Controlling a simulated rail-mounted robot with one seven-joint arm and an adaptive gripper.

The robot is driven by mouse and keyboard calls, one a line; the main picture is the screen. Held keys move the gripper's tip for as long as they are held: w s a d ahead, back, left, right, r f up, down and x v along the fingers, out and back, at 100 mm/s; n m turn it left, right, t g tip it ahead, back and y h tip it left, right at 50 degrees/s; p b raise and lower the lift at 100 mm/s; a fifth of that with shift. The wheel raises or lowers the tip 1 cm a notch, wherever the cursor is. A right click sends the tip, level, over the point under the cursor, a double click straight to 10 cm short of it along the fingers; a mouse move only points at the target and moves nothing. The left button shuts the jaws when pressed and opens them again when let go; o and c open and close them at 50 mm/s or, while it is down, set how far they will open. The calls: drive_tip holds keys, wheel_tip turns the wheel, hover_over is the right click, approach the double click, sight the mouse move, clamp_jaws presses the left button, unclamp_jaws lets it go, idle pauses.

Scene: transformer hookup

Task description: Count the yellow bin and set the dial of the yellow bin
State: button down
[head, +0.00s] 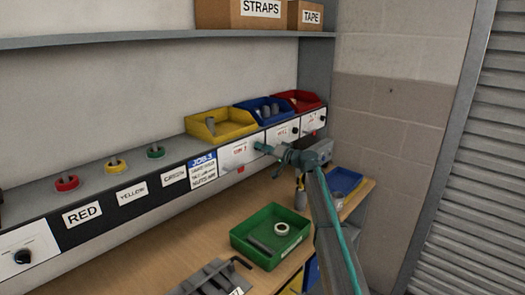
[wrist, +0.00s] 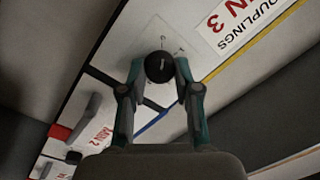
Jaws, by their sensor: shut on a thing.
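The yellow bin (head: 228,132) stands on the ledge at the left of three bins. One grey cylindrical piece (head: 210,126) shows in it; its near wall hides part of the floor, so I cannot tell whether there are more. Below it is a white dial panel (head: 236,154). My gripper (head: 262,147) is at the right part of this panel. In the wrist view, the black round dial (wrist: 160,68) sits between my two fingertips, which are shut on it. The label beside it reads "COUPLINGS" and "BIN 3" (wrist: 232,22). The dial's pointer setting cannot be read.
A blue bin (head: 250,112) and a red bin (head: 312,104) stand to the right on the ledge. A green tray (head: 258,254) with a tape roll lies on the bench below.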

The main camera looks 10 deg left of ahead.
drive_tip(key=m+t+b, duration=0.1)
drive_tip(key=m+b, duration=0.4)
drive_tip(key=m, duration=0.4)
drive_tip(key=shift+f+b, duration=0.15)
drive_tip(key=shift+b, duration=0.2)
drive_tip(key=shift+m, duration=0.4)
drive_tip(key=c, duration=0.8)
unclamp_jaws()
drive_tip(key=v, duration=1.2)
drive_tip(key=shift+f, duration=0.1)
